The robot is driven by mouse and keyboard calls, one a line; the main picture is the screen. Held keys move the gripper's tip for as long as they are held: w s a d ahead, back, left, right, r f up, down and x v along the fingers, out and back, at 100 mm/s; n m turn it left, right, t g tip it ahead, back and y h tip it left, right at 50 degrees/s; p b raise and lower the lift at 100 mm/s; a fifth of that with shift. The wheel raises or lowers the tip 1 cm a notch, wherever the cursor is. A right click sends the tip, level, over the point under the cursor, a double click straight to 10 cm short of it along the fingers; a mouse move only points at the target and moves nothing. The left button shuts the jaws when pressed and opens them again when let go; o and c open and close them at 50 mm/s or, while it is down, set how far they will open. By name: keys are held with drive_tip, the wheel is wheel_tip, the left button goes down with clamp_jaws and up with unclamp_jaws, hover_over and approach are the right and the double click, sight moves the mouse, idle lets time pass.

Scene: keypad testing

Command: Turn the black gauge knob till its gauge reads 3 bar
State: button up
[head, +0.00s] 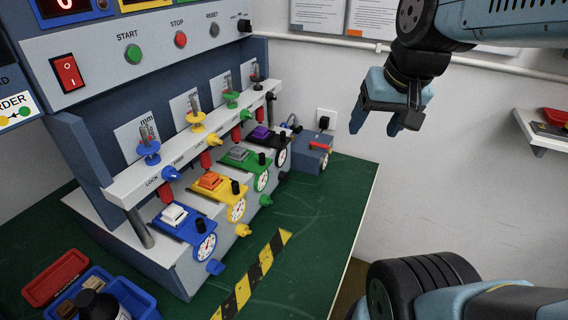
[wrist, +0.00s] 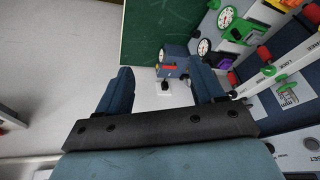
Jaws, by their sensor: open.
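A row of four stations stands on the bench in the head view, in blue, yellow, green and black. Each has a small black knob beside a white round gauge. The black station at the far end has a purple button (head: 261,133), a black knob (head: 281,134) and a gauge (head: 282,158). Its gauge also shows in the wrist view (wrist: 204,47); the needle readings are too small to tell. My gripper (head: 376,122) is open and empty, in the air right of the stations and apart from them. Its spread fingers show in the wrist view (wrist: 162,82).
A blue-grey box with a red handle (head: 317,146) sits behind the black station, near the wall. A white rail (head: 190,150) with coloured valves runs above the stations. The air around my gripper is clear.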

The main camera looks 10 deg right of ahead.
drive_tip(key=w+f+m+g+y, duration=0.1)
drive_tip(key=w+f+m, duration=0.1)
drive_tip(key=w+a+f+m+g+y, duration=0.1)
drive_tip(key=w+f+m, duration=0.1)
drive_tip(key=w+f, duration=0.1)
drive_tip(key=w+a+f+m+g+y, duration=0.1)
drive_tip(key=w+f+m, duration=0.1)
drive_tip(key=f, duration=0.1)
drive_tip(key=shift+w+f+m+g, duration=0.1)
drive_tip(key=shift+w+m+g, duration=0.2)
drive_tip(key=shift+m, duration=0.1)
drive_tip(key=shift+c, duration=0.5)
drive_tip(key=m+t+y, duration=0.4)
drive_tip(key=m+y, duration=0.7)
drive_tip(key=m, duration=1.2)
approach(284, 176)
drive_tip(key=x, duration=0.5)
drive_tip(key=w+f+x, duration=0.1)
drive_tip(key=x, duration=0.2)
drive_tip(key=shift+w+d+f, duration=0.15)
drive_tip(key=shift+d, duration=0.1)
drive_tip(key=c, duration=1)
drive_tip(key=shift+c, duration=0.2)
